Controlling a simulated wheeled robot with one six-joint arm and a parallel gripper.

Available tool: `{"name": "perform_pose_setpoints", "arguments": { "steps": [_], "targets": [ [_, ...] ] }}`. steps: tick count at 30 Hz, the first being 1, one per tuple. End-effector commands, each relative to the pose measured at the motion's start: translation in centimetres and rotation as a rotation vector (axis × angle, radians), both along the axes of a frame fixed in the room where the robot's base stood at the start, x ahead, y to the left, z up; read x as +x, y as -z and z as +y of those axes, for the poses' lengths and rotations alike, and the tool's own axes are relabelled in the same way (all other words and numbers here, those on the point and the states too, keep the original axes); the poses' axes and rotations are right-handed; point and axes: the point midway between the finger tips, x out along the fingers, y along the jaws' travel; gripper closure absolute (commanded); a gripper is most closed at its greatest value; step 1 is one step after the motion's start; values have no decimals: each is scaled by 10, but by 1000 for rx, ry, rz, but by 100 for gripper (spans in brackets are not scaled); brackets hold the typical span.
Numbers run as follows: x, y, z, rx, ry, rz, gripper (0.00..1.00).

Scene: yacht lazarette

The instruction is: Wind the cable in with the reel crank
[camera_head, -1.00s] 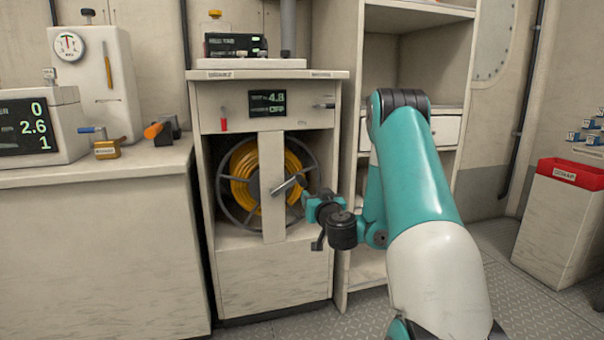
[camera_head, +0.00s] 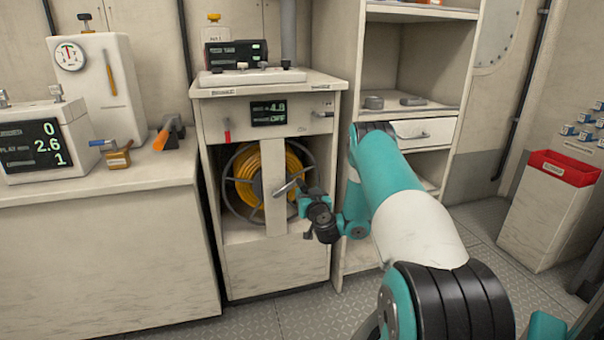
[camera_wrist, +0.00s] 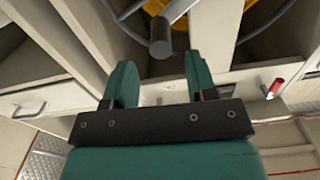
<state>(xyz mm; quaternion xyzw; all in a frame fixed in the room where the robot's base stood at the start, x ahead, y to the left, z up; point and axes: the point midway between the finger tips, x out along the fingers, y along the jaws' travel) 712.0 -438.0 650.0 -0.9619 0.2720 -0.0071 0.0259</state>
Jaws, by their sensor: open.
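The reel (camera_head: 232,196) with orange-yellow cable (camera_head: 295,172) wound on it sits in the cabinet's open bay, behind an upright post. The metal crank (camera_head: 288,187) sticks out from the post toward the right. My gripper (camera_head: 301,203) is at the crank's outer end in the head view. In the wrist view, my gripper (camera_wrist: 160,83) is open with teal fingers apart. The round end of the crank handle (camera_wrist: 160,48) shows in line with the gap, just beyond the fingertips. Contact cannot be made out. Part of the yellow cable (camera_wrist: 178,10) shows behind it.
The cabinet (camera_head: 276,262) has a display (camera_head: 268,112) reading 4.8 and OFF, with a red lever (camera_head: 227,130) beside it. Open shelves (camera_head: 408,108) stand close on the right. A counter (camera_head: 90,200) is on the left and a red-topped bin (camera_head: 545,215) far right.

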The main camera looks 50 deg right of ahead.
Motion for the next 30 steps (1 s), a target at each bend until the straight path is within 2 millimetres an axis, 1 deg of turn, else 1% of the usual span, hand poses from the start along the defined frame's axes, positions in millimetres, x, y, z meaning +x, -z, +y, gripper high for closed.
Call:
{"name": "perform_pose_setpoints", "arguments": {
  "steps": [1,4,7,15,21,30],
  "targets": [
    [2,-8,0,0,-1,1,48],
    [5,-8,-1,0,-1,1,48],
    [13,-1,-4,-4,-7,1,48],
    [31,-3,-17,-4,-2,-1,48],
    [46,0,-25,-4,-7,1,48],
    [54,0,-32,1,0,1,48]
  ]
}}
